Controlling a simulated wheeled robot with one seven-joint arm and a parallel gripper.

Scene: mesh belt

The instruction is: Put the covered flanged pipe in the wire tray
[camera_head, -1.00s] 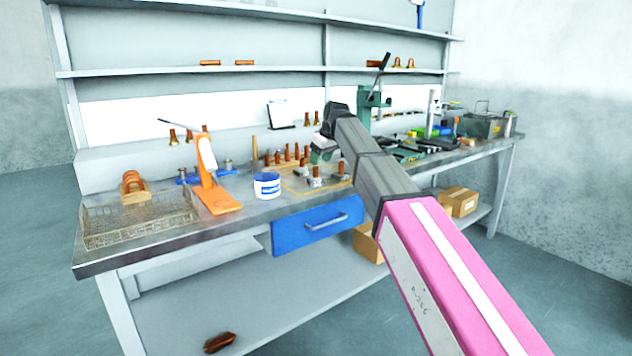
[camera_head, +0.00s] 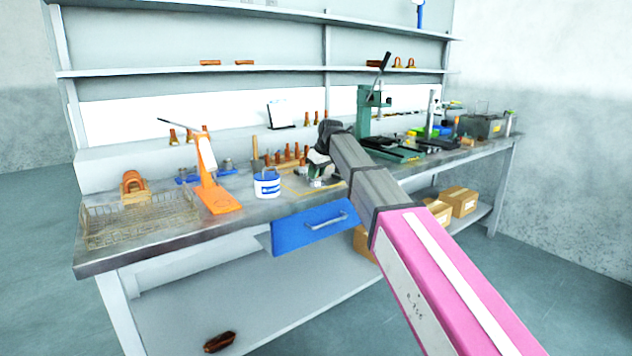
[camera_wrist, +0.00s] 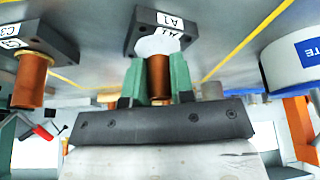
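A copper-coloured pipe (camera_wrist: 159,76) stands at a dark block marked A1 (camera_wrist: 176,20) in the wrist view, with a crumpled white cover (camera_wrist: 160,44) at its far end. The green fingers of my gripper (camera_wrist: 160,82) lie on both sides of this pipe. I cannot tell whether they press on it. In the head view my gripper (camera_head: 317,165) is low over the bench, and the pipe there is mostly hidden by it. The wire tray (camera_head: 132,226) lies at the bench's left end, far left of my gripper, and looks empty.
Another copper pipe (camera_wrist: 31,80) stands at a block marked C3. A white and blue tub (camera_head: 267,185) and an orange stand (camera_head: 216,198) are between my gripper and the tray. Several copper pieces stand behind my gripper; a green press (camera_head: 366,115) is to its right.

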